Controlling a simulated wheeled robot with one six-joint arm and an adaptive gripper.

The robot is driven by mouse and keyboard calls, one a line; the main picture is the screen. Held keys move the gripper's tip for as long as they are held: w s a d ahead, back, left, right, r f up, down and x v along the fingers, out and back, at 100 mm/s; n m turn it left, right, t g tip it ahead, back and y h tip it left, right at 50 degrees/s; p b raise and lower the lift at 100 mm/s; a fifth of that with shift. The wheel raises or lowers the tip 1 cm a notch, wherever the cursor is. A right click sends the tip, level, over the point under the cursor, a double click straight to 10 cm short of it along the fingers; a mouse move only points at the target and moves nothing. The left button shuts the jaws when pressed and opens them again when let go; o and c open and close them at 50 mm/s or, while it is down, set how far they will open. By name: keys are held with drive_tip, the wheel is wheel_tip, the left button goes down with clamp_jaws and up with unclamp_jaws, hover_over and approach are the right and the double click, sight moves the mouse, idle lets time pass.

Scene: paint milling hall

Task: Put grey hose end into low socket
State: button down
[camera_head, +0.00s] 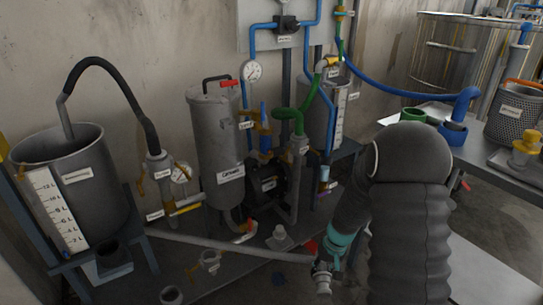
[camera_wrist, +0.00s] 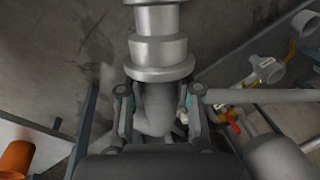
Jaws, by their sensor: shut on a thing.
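The grey hose (camera_head: 235,246) runs low from the left side to my gripper (camera_head: 325,268). In the wrist view my gripper (camera_wrist: 156,100) is shut on the grey hose end (camera_wrist: 157,107), one finger on each side. In the head view a metal fitting (camera_head: 322,281) shows below the gripper. Several short grey sockets stand low on the bench: one (camera_head: 280,238) left of the gripper, others (camera_head: 210,260) (camera_head: 172,295) further left. I cannot tell which is the low socket. The held end appears apart from them.
A grey tank with a scale (camera_head: 85,185) stands at left, a cylinder (camera_head: 218,150) in the middle. A pump (camera_head: 268,182), green pipe (camera_head: 290,113) and blue pipes crowd the back. My arm hides part of the right side.

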sight(328, 284)
drive_tip(key=shift+s+d+r, duration=0.1)
drive_tip(key=shift+s+d, duration=0.25)
drive_tip(key=shift+s, duration=0.25)
drive_tip(key=s+r+b, duration=0.2)
drive_tip(key=s, duration=1.3)
drive_tip(key=shift+d+r+b, duration=0.15)
drive_tip(key=shift+r+b, duration=0.2)
drive_tip(key=shift+r, duration=0.05)
drive_tip(key=shift+w, duration=0.1)
drive_tip(key=w, duration=1.1)
drive_tip(key=shift+w+d+r+p, duration=0.1)
drive_tip(key=shift+d+r+p, duration=0.2)
drive_tip(key=shift+d+p, duration=0.1)
drive_tip(key=w, duration=0.2)
drive_tip(key=w+f, duration=0.1)
drive_tip(key=shift+w+a+f, duration=0.15)
drive_tip(key=shift+w+f, duration=0.05)
drive_tip(key=shift+w, duration=0.15)
drive_tip(key=shift+w+a+f+p, duration=0.25)
drive_tip(key=shift+w+f, duration=0.1)
drive_tip(key=shift+f, duration=0.3)
drive_tip(key=shift+w+a+f+p, duration=0.2)
drive_tip(key=shift+w+f, duration=0.15)
drive_tip(key=shift+f, duration=0.25)
drive_tip(key=shift+s+f, duration=0.15)
drive_tip(key=shift+f, duration=0.1)
drive_tip(key=shift+a+f, duration=0.1)
drive_tip(key=shift+a, duration=0.05)
